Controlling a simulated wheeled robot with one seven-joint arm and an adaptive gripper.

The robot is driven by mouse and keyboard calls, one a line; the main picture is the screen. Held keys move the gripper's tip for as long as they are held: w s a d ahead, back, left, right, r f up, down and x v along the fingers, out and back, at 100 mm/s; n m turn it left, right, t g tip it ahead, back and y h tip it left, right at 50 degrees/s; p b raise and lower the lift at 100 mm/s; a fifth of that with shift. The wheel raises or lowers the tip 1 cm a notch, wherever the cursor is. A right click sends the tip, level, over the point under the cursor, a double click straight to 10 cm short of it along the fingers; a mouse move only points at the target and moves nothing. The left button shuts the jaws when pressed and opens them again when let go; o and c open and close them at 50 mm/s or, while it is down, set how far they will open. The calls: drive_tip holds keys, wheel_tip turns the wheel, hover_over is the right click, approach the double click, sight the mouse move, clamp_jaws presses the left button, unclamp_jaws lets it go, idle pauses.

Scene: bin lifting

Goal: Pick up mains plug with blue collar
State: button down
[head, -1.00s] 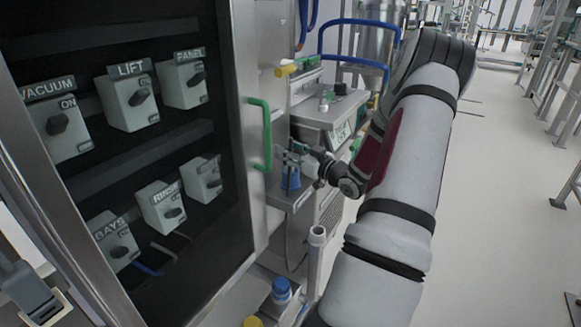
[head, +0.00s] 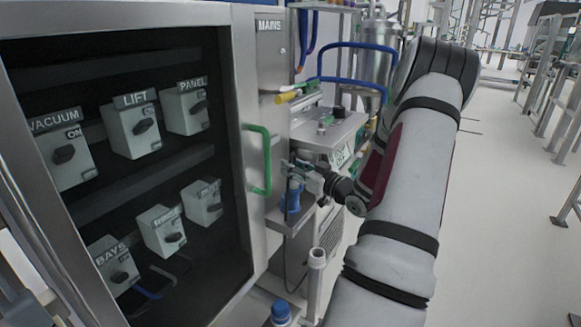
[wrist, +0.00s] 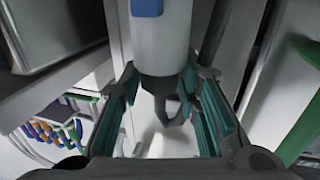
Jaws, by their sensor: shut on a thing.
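The mains plug's blue collar (head: 292,201) shows low beside the cabinet, just above a small metal ledge. My gripper (head: 300,172) is at its upper end, at the end of my outstretched arm. In the wrist view a white cylindrical body (wrist: 162,42) with a blue patch (wrist: 146,7) comes down from the top, between the teal-lined fingers of my gripper (wrist: 165,115). My gripper is shut on the plug. Its lower end, and whether it touches the ledge, are hard to tell.
A cabinet with switches stands at left, its green handle (head: 259,160) close to my gripper. A metal bench (head: 335,128) is behind. A white post (head: 316,262) and another blue-topped piece (head: 281,312) are nearer. Open floor (head: 490,220) lies at right.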

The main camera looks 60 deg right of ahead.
drive_tip(key=s+a+r+p, duration=0.1)
drive_tip(key=s+a+p, duration=0.1)
drive_tip(key=s, duration=0.4)
drive_tip(key=s+a+r+p, duration=0.2)
drive_tip(key=s+a, duration=0.1)
drive_tip(key=s, duration=0.3)
drive_tip(key=shift+s+a, duration=0.25)
drive_tip(key=shift+a, duration=0.1)
